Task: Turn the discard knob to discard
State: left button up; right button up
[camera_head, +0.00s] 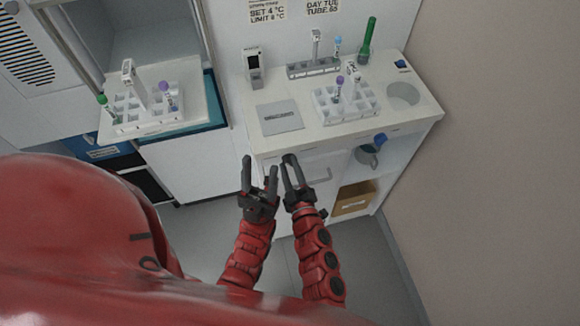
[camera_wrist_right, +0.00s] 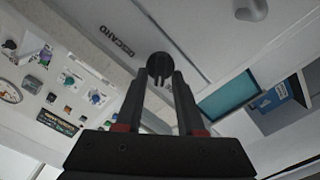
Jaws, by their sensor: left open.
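The discard knob (camera_wrist_right: 160,66) is a dark round piece on the pale cabinet front, beside printed DISCARD lettering (camera_wrist_right: 117,42) in the right wrist view. My right gripper (camera_wrist_right: 161,77) has one finger on each side of the knob at its tips; I cannot tell whether both fingers press on it. In the head view my right gripper (camera_head: 289,160) is at the cabinet front under the counter edge, hiding the knob. My left gripper (camera_head: 260,169) is open and empty, just left of the right gripper.
The counter (camera_head: 300,138) holds a grey labelled plate (camera_head: 279,118), a white tube rack (camera_head: 325,112) and a round opening (camera_head: 403,94). A second tube rack (camera_head: 132,122) stands at left. Below are a handle (camera_head: 318,176) and an open shelf with a brown box (camera_head: 352,203).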

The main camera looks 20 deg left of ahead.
grip_shut()
jog(key=shift+r+m+p, duration=0.2)
jog(key=shift+m+p, duration=0.85)
jog(key=shift+m, duration=0.25)
jog(key=m+p, duration=0.2)
jog(key=m, duration=0.1)
jog(key=shift+w+d+r+m+p, duration=0.1)
jog(key=shift+d+m+p, duration=0.05)
jog(key=shift+m+p, duration=0.15)
jog(key=shift+w+d+f+m+p, duration=0.1)
jog(key=shift+m+p, duration=0.8)
jog(key=shift+m, duration=0.75)
jog(key=shift+d+f+m+p, duration=0.1)
jog(key=shift+m+p, duration=0.8)
jog(key=shift+m, duration=0.7)
jog(key=shift+w+d+f+m+p, duration=0.1)
jog(key=shift+m+p, duration=0.8)
jog(key=shift+m, duration=0.75)
